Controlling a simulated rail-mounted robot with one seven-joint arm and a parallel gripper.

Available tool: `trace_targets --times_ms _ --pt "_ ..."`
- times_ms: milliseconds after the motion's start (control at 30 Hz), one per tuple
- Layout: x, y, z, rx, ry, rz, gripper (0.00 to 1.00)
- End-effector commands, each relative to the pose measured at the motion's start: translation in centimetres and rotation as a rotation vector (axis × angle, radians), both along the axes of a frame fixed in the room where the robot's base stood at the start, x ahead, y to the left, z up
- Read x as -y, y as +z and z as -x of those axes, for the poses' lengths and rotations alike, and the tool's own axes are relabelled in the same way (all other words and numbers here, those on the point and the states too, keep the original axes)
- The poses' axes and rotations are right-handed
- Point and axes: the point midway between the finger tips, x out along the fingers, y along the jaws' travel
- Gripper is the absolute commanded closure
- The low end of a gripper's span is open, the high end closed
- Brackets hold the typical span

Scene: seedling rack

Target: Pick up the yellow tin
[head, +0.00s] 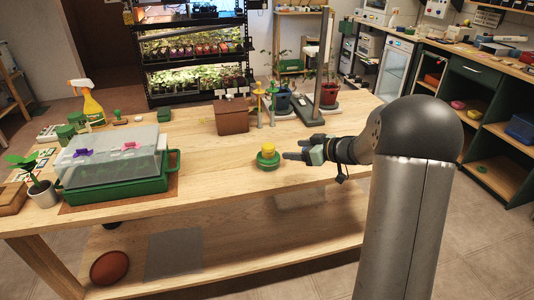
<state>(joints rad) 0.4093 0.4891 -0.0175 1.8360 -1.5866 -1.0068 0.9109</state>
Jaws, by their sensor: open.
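A small yellow tin (267,148) sits on top of a green round base (268,160) on the wooden table, near the table's middle. My gripper (290,150) is just right of the yellow tin, with its fingers pointing left toward it. The gripper is open and holds nothing that I can see. Whether a fingertip touches the tin or the green base cannot be told from this view.
A lidded green tray (115,186) stands at the left of the table. A brown box (231,116) and yellow-green stakes (259,108) stand behind the tin. A tall stand (325,60) and potted plants are at the back right. The table front is clear.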

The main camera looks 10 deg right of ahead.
Motion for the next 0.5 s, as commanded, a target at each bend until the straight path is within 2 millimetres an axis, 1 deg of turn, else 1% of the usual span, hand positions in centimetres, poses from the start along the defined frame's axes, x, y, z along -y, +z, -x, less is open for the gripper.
trace_targets --times_ms 33,100,233,333,500 --pt "-0.8 -0.6 -0.8 0.000 0.003 0.000 0.33" --pt "-1.8 -1.2 -1.9 0.000 0.003 0.000 0.33" --pt "-3.2 -2.1 -3.6 0.001 0.002 0.001 0.33" --pt "-4.0 -2.5 -4.4 0.000 0.001 0.000 0.33" --pt "-4.5 -2.7 -5.0 0.002 -0.001 0.002 0.33"
